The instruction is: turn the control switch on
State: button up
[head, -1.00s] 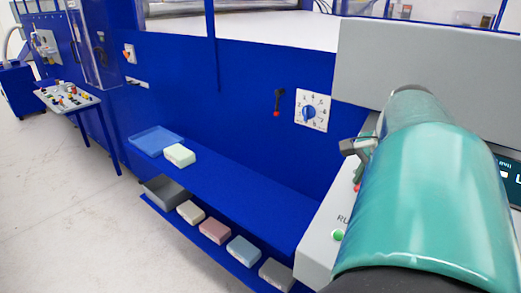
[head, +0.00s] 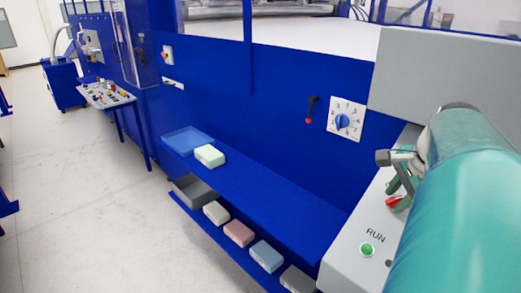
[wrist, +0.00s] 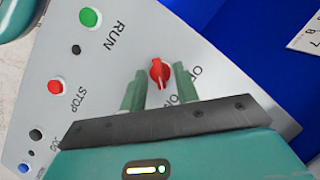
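The control switch is a red rotary knob (wrist: 160,73) on a light grey panel (wrist: 110,75), with OFF and ON lettering beside it in the wrist view. In the head view the red knob (head: 394,202) shows just below my gripper. My gripper (wrist: 158,92) is open, its two green fingers apart on either side of the knob in the wrist view. I cannot tell whether they touch it. In the head view my gripper (head: 396,175) is partly hidden by my teal arm.
The panel also has a green RUN button (wrist: 91,17) and a red STOP button (wrist: 55,87). A blue dial with numbers (head: 342,121) and a red-tipped lever (head: 310,110) are on the blue machine wall. Foam blocks (head: 238,233) lie on the lower shelf.

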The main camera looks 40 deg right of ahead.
jog(key=v, duration=1.3)
jog(key=shift+r, duration=0.4)
jog(key=shift+s, duration=0.1)
